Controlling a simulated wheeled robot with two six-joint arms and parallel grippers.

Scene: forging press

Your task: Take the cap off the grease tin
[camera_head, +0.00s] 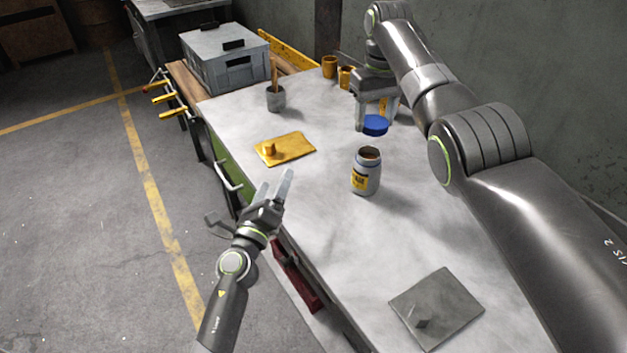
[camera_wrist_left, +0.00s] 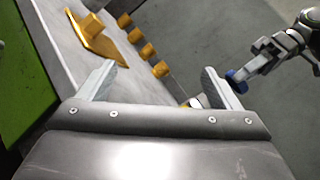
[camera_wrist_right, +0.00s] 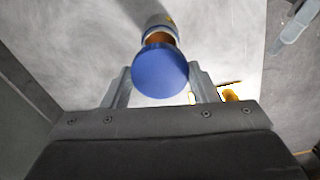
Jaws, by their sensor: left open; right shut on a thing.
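The grease tin (camera_head: 365,174) stands upright and open on the grey bench top, a grey can with a yellow label and a brown inside. It also shows in the right wrist view (camera_wrist_right: 160,24), partly hidden behind the cap. The blue cap (camera_head: 375,125) is off the tin, held in the air behind and above it. My right gripper (camera_head: 376,116) is shut on the cap, which sits between its fingertips in the right wrist view (camera_wrist_right: 160,72). My left gripper (camera_head: 276,187) is open and empty at the bench's left edge, left of the tin and apart from it.
A yellow plate with a small knob (camera_head: 286,149) lies left of the tin. A grey cup (camera_head: 275,99) holding brown sticks and a grey crate (camera_head: 225,58) stand further back. Yellow cups (camera_head: 329,67) stand along the back. A grey plate (camera_head: 436,306) lies in front; the bench between is clear.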

